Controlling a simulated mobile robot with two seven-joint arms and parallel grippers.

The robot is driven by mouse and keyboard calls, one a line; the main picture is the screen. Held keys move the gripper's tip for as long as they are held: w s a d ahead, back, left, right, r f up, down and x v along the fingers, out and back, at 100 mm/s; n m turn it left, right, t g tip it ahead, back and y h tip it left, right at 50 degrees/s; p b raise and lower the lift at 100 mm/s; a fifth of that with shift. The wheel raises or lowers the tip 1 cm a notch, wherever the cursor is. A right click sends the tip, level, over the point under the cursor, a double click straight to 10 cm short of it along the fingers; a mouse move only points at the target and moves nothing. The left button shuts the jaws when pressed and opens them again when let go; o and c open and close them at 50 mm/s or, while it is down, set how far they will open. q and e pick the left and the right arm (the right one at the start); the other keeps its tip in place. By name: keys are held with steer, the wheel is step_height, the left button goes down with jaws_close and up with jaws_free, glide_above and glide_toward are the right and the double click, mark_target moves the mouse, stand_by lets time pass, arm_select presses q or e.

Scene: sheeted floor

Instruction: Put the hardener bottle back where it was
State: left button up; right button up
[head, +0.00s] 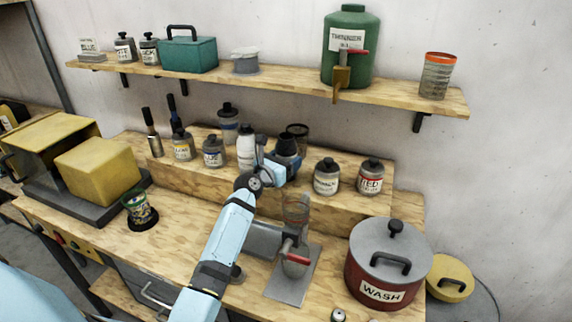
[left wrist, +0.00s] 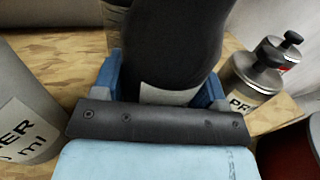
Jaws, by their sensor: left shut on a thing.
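My left gripper (head: 277,170) reaches over the raised wooden step and is shut on a dark bottle (head: 288,148). In the left wrist view the dark bottle (left wrist: 172,45) fills the space between the blue fingers of the gripper (left wrist: 165,85). A pale label shows low on it, but no lettering can be read, so I cannot confirm that it is the hardener. Its base is hidden, and I cannot tell whether it touches the step. My right gripper is not in view.
A whitish bottle (head: 246,152) stands close left of my gripper. A grey bottle (head: 327,178) and a red-labelled bottle (head: 370,178) stand to the right. The step (head: 215,180) is bare along its front. A stand with a red handle (head: 290,280) and a WASH pot (head: 385,265) are in front.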

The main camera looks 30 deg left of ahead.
arm_select(q)
steer(key=shift+a+f, duration=0.1)
steer(key=shift+f, duration=0.5)
steer(key=o, duration=0.8)
steer(key=shift+f, duration=0.15)
steer(key=shift+c, duration=0.2)
steer(key=o, duration=0.4)
steer(key=shift+o, duration=0.2)
steer(key=shift+r, duration=0.2)
steer(key=s, duration=1.2)
steer(key=shift+a, duration=0.2)
